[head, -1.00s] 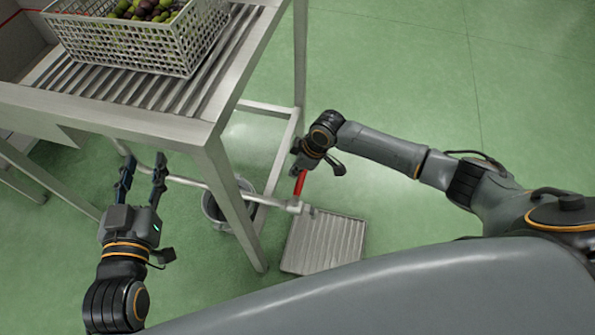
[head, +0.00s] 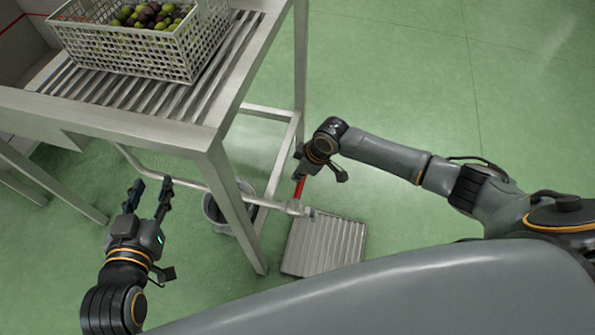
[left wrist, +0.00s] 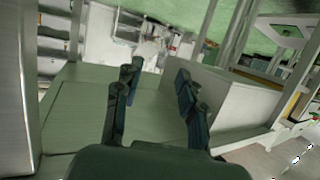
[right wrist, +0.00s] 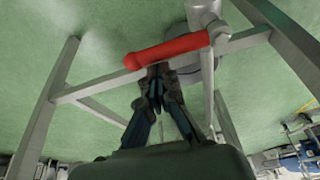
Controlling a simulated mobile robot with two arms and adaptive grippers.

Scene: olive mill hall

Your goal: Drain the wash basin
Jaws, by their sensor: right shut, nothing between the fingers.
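A thin grey drain pipe (head: 180,181) runs under the steel table to a valve (head: 297,209) with a red lever handle (head: 299,187). The lever stands across the pipe's line. My right gripper (head: 300,174) is at the lever's free end, shut with nothing between its fingers. In the right wrist view the lever (right wrist: 165,50) crosses just past the fingertips (right wrist: 157,75); I cannot tell whether they touch. My left gripper (head: 152,181) is open and empty, near the pipe's left part. I see no water at the outlet. The wash basin is not clearly identifiable.
A slatted steel table (head: 130,118) carries a grey crate (head: 135,52) of olives. Its front leg (head: 235,210) stands between my arms. A grey bucket (head: 217,215) is behind that leg. A ribbed floor grate (head: 325,248) lies below the outlet. Green floor at right is free.

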